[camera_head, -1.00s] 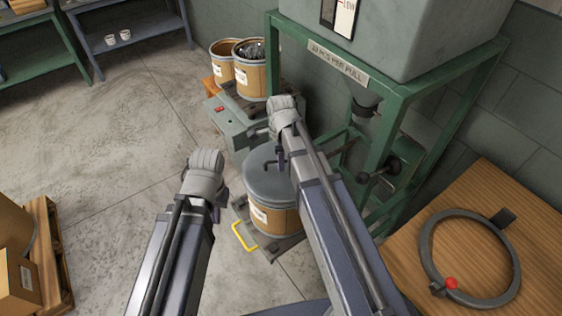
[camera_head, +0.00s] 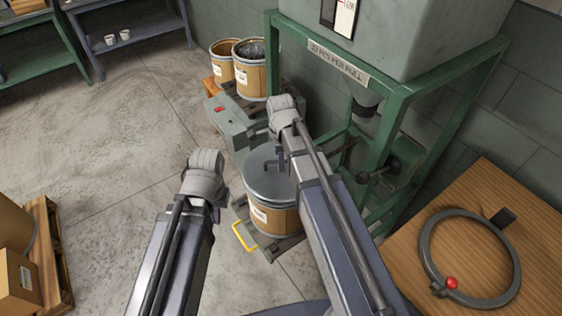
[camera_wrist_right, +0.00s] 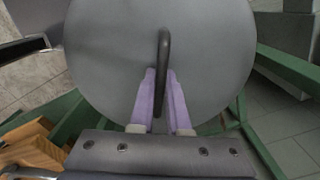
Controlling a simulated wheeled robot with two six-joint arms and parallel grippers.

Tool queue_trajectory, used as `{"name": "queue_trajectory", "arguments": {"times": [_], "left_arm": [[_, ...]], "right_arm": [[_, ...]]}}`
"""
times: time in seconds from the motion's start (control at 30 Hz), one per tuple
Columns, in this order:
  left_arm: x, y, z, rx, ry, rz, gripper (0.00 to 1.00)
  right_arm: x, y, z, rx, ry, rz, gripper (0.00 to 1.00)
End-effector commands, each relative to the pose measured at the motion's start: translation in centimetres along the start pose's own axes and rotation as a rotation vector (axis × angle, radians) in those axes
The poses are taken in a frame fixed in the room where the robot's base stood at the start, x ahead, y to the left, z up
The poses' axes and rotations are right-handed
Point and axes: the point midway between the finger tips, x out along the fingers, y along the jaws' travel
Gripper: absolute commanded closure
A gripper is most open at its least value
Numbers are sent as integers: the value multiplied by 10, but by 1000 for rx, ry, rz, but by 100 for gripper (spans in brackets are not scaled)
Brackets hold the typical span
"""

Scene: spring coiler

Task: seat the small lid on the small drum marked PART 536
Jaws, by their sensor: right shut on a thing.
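The small lid (camera_head: 258,184) is a round grey metal disc with a bar handle. In the head view it lies level over the mouth of a small tan drum (camera_head: 284,219); I cannot tell whether its rim is fully down. The drum's white label is too small to read. My right gripper (camera_wrist_right: 160,100) is shut on the lid's handle (camera_wrist_right: 163,65), with one purple finger on each side. The lid's face (camera_wrist_right: 215,60) fills much of the right wrist view and hides the drum. My left gripper (camera_head: 218,208) hangs left of the drum, apart from it; its fingers are mostly hidden.
The drum stands on a low dark platform with a yellow handle (camera_head: 243,238). A green machine frame (camera_head: 395,165) rises close on the right. A grey box with a red button (camera_head: 218,109) and two open drums (camera_head: 222,68) stand behind. A wooden table (camera_head: 510,215) holds a grey ring.

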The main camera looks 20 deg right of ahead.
Motion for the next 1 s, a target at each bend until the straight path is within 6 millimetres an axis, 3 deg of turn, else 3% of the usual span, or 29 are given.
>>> {"name": "queue_trajectory", "arguments": {"times": [0.27, 0.3, 0.5, 0.6, 0.77, 1.0], "left_arm": [[0, 0, 0, 0, 0, 0, 100], [0, 0, 0, 0, 0, 0, 100], [0, 0, 0, 0, 0, 0, 100], [0, 0, 0, 0, 0, 0, 100], [0, 0, 0, 0, 0, 0, 100], [0, 0, 0, 0, 0, 0, 100]], "right_arm": [[0, 0, 0, 0, 0, 0, 100], [0, 0, 0, 0, 0, 0, 82], [0, 0, 0, 0, 0, 0, 60], [0, 0, 0, 0, 0, 0, 51], [0, 0, 0, 0, 0, 0, 51], [0, 0, 0, 0, 0, 0, 24]]}}
